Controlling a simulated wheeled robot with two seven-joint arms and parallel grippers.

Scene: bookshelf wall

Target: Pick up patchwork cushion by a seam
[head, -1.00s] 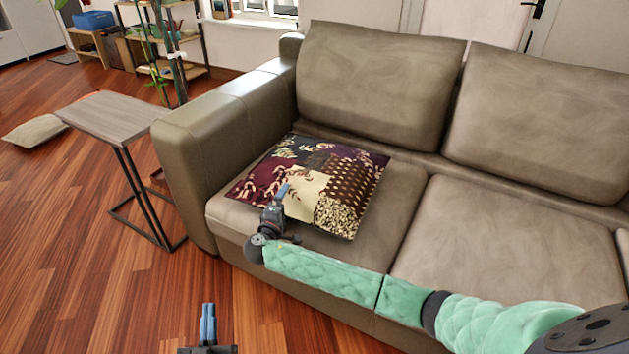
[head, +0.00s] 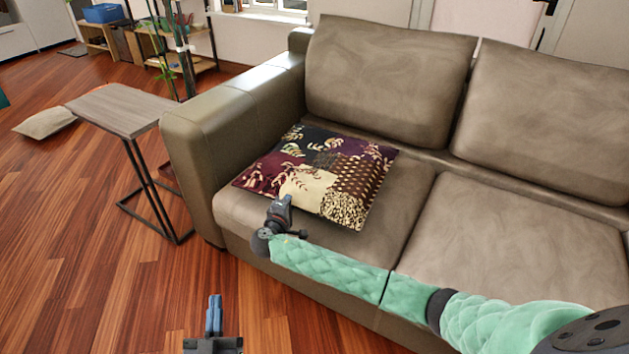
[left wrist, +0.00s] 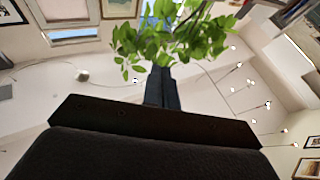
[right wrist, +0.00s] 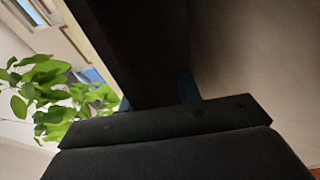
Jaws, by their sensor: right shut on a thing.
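The patchwork cushion (head: 318,178) lies on the left seat of the brown sofa. It has dark, burgundy, cream and brown dotted patches. My right gripper (head: 284,200) is at the cushion's front edge, shut on it. In the right wrist view a dark piece of the cushion (right wrist: 145,50) stands between the blue fingers and fills much of the picture. The exact seam is hidden. My left gripper (head: 214,312) is low in the head view, over the floor, away from the sofa. Its fingers are together and empty, as the left wrist view (left wrist: 161,88) shows.
The sofa (head: 500,225) has a high armrest (head: 235,110) left of the cushion and back cushions behind it. A small side table (head: 120,108) stands left of the armrest. A pale cushion (head: 45,122) lies on the floor. The wooden floor at lower left is clear.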

